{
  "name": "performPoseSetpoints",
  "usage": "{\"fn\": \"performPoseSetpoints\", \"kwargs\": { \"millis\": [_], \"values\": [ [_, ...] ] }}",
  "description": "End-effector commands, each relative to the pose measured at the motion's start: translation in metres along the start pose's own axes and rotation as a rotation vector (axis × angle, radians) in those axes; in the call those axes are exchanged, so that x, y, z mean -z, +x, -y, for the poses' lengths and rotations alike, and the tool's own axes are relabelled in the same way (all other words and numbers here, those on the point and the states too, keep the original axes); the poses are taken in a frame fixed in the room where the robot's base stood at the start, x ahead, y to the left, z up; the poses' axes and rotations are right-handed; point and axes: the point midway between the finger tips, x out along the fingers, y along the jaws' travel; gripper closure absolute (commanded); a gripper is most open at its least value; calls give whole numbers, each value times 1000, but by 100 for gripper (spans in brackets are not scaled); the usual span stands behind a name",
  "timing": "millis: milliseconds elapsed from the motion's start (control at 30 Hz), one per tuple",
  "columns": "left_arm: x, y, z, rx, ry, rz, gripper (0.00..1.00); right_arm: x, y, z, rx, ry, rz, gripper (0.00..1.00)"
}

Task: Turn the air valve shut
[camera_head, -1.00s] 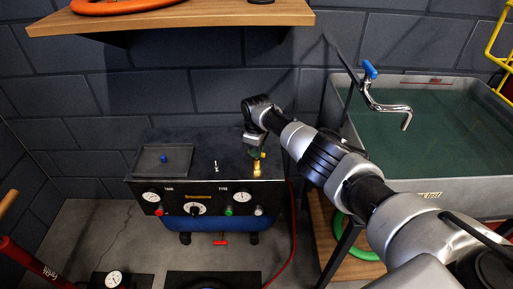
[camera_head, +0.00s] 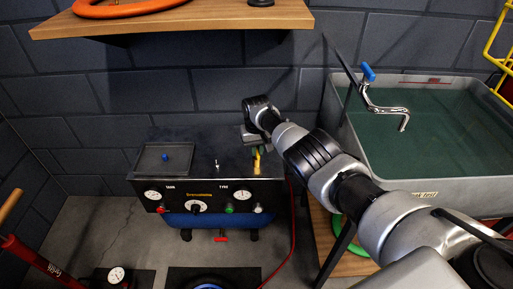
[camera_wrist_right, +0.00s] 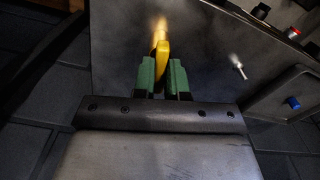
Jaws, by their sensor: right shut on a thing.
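The air valve has a yellow handle (camera_head: 257,160) and stands at the right end of the dark compressor top. In the right wrist view the yellow handle (camera_wrist_right: 162,58) reaches down between the two green fingers, with a blurred brass-coloured part beyond it. My right gripper (camera_head: 258,150) comes down over the valve from behind and is shut on the yellow handle; its green fingertips (camera_wrist_right: 162,72) sit on either side of it. The exact contact is partly hidden. My left gripper is not in view.
The compressor panel (camera_head: 215,199) carries gauges and knobs. A small metal toggle (camera_head: 217,165) and a tray with a blue knob (camera_head: 165,157) lie left of the valve. A water basin (camera_head: 430,196) stands right, a wooden shelf (camera_head: 180,24) hangs above. A red hose (camera_head: 292,225) hangs at the right.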

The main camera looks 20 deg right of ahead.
Motion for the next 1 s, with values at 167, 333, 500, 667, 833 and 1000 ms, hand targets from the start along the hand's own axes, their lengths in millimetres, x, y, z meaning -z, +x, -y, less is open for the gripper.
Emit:
{"fn": "performPoseSetpoints", "kwargs": {
  "millis": [167,333,500,667,833,1000],
  "values": [
    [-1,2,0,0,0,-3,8,1,-2,0,1,112,-3,100],
    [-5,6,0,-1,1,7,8,1,-1,0,1,183,-3,100],
    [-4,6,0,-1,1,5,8,1,-1,0,1,221,-3,100],
    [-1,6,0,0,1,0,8,1,-1,0,1,234,-4,100],
    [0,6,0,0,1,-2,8,1,-1,0,1,234,-5,100],
    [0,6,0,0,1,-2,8,1,-2,0,1,234,-5,86]
  ]
}}
